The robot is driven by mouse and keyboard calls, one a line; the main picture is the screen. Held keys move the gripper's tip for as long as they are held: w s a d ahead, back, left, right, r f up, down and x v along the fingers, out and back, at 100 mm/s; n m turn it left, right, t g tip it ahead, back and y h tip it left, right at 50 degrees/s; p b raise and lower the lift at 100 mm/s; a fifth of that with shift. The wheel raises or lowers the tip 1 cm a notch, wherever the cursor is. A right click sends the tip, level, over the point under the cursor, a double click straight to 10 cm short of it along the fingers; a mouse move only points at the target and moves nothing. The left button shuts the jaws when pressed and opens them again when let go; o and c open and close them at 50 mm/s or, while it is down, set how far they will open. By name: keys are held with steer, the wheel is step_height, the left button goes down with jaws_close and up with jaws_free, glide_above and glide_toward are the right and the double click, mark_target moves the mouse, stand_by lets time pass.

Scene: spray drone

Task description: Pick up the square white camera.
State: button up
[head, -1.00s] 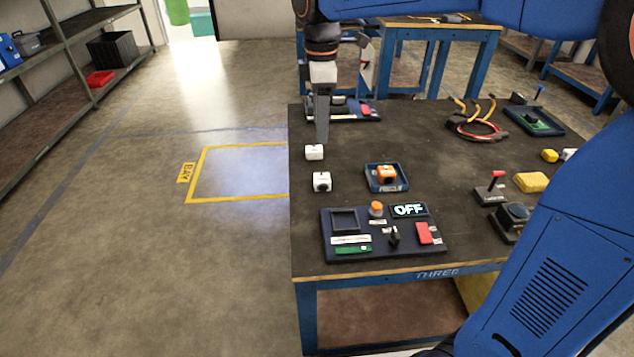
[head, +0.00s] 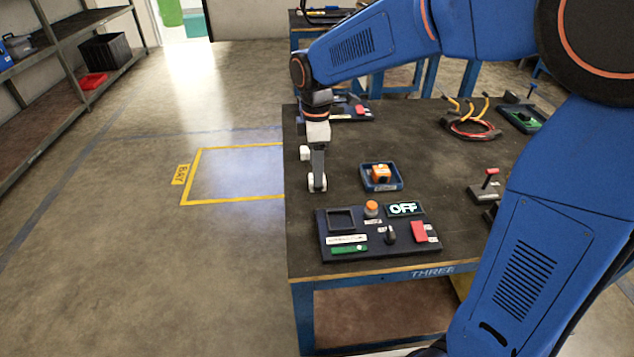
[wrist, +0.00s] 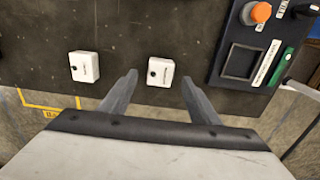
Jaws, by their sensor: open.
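Two small white box-shaped cameras stand on the dark bench top near its left edge. The nearer one (head: 311,185) is partly hidden by my gripper (head: 317,176); the farther one (head: 305,153) stands just behind. In the wrist view, the nearer camera (wrist: 160,72) lies between the fingertips of my gripper (wrist: 160,78), one finger on each side. The farther camera (wrist: 84,66) is left of the fingers. My gripper points down, open and empty. Both cameras look much alike, each with a dark round spot; their labels are too small to read.
A blue tray (head: 383,187) holding an orange block (head: 380,173) is to the right. The bench's left edge is near.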

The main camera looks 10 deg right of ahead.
steer(key=shift+d+f, duration=0.1)
steer(key=shift+f, duration=1.7)
steer(key=c, duration=1.2)
steer(key=shift+o, duration=0.2)
